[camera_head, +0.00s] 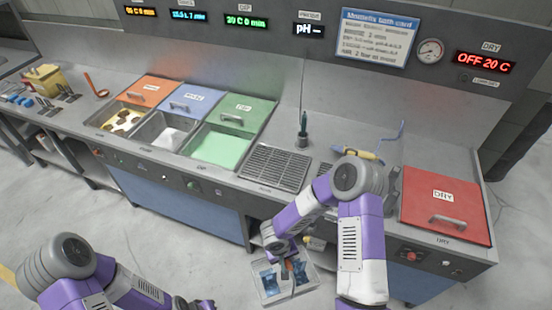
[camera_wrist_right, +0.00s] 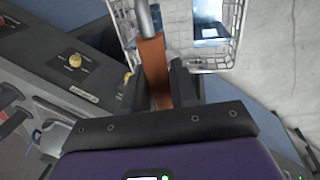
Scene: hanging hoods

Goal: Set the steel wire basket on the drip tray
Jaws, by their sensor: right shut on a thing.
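The steel wire basket (camera_head: 288,298) hangs in front of the counter, over the floor, in the head view. It has a handle with an orange-brown grip (camera_wrist_right: 153,68) and holds blue-and-clear items. My right gripper (camera_head: 291,263) is shut on this handle; the wire mesh (camera_wrist_right: 238,32) shows beyond the fingers in the wrist view. The ribbed drip tray (camera_head: 274,167) lies bare on the counter, right of the green-lidded tank, up and behind the basket. My left gripper (camera_head: 192,303) is only partly seen at the bottom edge; its jaws are unclear.
Tanks with orange, blue and green lids (camera_head: 237,113) stand left of the drip tray. A dark green upright tool (camera_head: 303,131) stands behind it. A red DRY lid (camera_head: 446,205) is at right. The counter's front edge lies between basket and tray.

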